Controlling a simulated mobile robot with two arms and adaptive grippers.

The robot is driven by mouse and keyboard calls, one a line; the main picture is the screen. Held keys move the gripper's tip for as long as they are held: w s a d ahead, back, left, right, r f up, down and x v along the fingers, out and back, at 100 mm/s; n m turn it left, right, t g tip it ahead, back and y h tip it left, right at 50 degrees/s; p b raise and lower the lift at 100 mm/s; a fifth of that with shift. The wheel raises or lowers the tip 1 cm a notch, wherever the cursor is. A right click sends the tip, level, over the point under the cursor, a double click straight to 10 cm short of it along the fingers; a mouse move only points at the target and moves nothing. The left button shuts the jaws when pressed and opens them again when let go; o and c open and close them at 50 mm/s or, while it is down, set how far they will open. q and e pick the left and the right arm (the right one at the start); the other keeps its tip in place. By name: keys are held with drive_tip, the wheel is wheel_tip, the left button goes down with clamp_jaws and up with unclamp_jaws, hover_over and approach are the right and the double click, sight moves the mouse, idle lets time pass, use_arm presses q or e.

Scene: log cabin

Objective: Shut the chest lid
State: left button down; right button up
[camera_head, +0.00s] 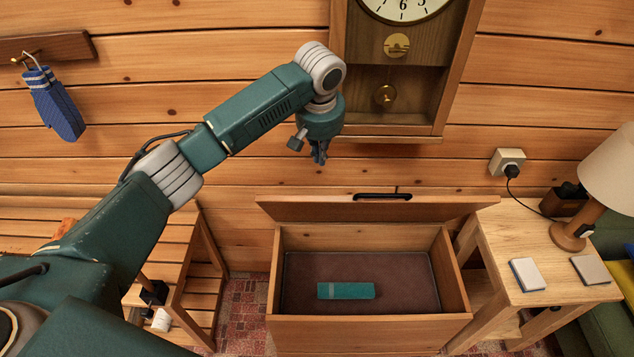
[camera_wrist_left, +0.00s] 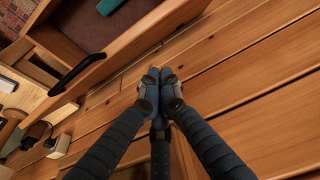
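The wooden chest (camera_head: 372,331) stands against the wall with its lid (camera_head: 330,208) raised and leaning back. A dark handle (camera_head: 383,196) sits on the lid's upper edge. A teal box (camera_head: 345,290) lies inside on the dark floor. My left gripper (camera_head: 319,160) hangs above and behind the lid's left part, close to the wall, apart from the lid. In the left wrist view its fingers (camera_wrist_left: 160,78) meet at the tips with nothing between them. The lid (camera_wrist_left: 115,52) and handle (camera_wrist_left: 78,73) show to their left there. My right gripper is out of view.
A pendulum clock (camera_head: 400,65) hangs on the wall just right of my left gripper. A side table (camera_head: 495,230) with a lamp (camera_head: 600,180) and two small flat items stands right of the chest. A slatted bench (camera_head: 190,250) stands to the left.

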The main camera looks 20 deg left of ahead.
use_arm(q)
drive_tip(key=shift+n, duration=0.3)
drive_tip(key=p+x, duration=0.1)
drive_tip(key=x, duration=0.2)
drive_tip(key=s+p+x, duration=0.1)
drive_tip(key=x, duration=0.2)
drive_tip(key=p+x, duration=0.1)
drive_tip(key=x, duration=0.2)
drive_tip(key=shift+s+a+f, duration=0.25)
drive_tip(key=shift+s+f, duration=0.1)
drive_tip(key=shift+s+d+f, duration=0.1)
drive_tip(key=shift+s+f, duration=0.1)
drive_tip(key=shift+s, duration=0.15)
drive_tip(key=shift+f, duration=0.1)
